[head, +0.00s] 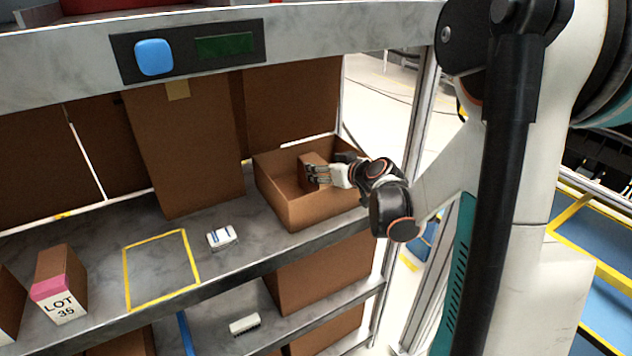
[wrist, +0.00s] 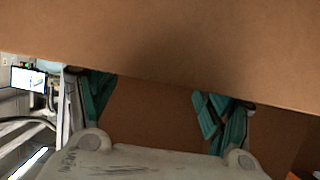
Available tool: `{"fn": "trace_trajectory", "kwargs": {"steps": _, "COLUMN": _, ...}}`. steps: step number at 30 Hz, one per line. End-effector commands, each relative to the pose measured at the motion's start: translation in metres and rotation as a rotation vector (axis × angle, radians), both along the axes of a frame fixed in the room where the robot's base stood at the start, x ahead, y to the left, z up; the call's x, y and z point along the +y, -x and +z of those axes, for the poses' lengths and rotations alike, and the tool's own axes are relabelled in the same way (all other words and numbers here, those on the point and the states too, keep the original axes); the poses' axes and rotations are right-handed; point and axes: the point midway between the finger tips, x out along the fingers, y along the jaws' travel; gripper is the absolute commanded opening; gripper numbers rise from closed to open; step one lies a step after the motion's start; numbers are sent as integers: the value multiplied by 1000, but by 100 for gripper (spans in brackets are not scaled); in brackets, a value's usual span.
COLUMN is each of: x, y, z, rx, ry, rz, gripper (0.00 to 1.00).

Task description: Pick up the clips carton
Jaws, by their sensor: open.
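A small plain brown carton (head: 309,172), which I take to be the clips carton, stands inside an open-top cardboard box (head: 300,212) at the right end of the shelf. No label on it can be read. My gripper (head: 320,175) is over the box beside the carton's right side, fingers pointing left towards it, and partly covers it. In the wrist view, my gripper's two teal-padded fingers (wrist: 160,108) are spread apart. Brown cardboard fills the top and the space between them; I cannot tell which surface is carton and which is box, or whether they touch.
A pink-topped LOT 35 carton (head: 60,285) stands further left. A tall brown panel (head: 185,150) rises behind. An upper beam (head: 330,35) runs overhead.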

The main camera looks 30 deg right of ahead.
Motion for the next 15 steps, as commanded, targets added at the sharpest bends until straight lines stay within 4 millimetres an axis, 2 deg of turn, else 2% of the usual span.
{"fn": "trace_trajectory", "kwargs": {"steps": 8, "x": 1, "y": -15, "z": -8, "rx": 0, "ry": 2, "rz": 1, "gripper": 73}}
{"fn": "trace_trajectory", "kwargs": {"steps": 15, "x": 3, "y": -42, "z": -26, "rx": 0, "ry": 1, "rz": 2, "gripper": 73}}
